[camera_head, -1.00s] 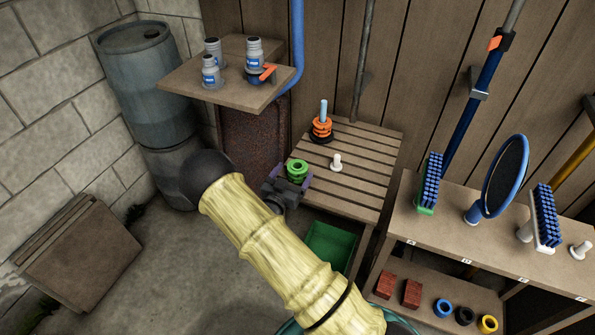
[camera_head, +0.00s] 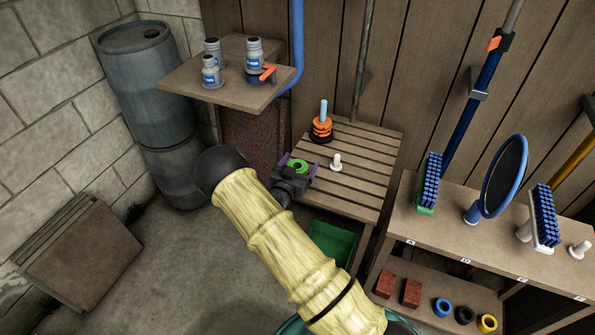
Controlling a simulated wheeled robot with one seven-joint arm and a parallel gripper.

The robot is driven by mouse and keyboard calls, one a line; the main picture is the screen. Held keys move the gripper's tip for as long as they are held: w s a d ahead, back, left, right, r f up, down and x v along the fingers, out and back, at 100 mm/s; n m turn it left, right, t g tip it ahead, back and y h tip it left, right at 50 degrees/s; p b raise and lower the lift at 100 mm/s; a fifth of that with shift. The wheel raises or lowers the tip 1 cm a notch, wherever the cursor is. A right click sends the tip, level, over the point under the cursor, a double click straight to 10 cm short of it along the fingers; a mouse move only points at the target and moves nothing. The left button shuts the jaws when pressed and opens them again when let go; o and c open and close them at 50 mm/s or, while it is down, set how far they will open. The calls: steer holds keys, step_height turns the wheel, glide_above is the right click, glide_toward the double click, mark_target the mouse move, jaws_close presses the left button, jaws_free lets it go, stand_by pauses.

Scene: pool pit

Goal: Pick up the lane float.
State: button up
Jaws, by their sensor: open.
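The green ring-shaped lane float (camera_head: 300,166) sits at the left end of the slatted bench (camera_head: 352,171). My gripper (camera_head: 298,163) is open, with one purple finger on each side of the float. The gripper's body covers the float's lower, near part. I cannot tell whether the fingers touch it.
Orange and black rings (camera_head: 322,129) stand on a blue post behind the float, and a white peg (camera_head: 337,161) stands to its right. The shelf with bottles (camera_head: 225,83) hangs above left. A green bin (camera_head: 331,244) sits below the bench.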

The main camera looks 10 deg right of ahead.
mark_target(300, 162)
steer(key=shift+c, duration=0.2)
steer(key=c, duration=1)
steer(key=shift+c, duration=0.2)
step_height(300, 162, up, 10)
steer(key=shift+r, duration=0.1)
steer(key=shift+s, duration=0.1)
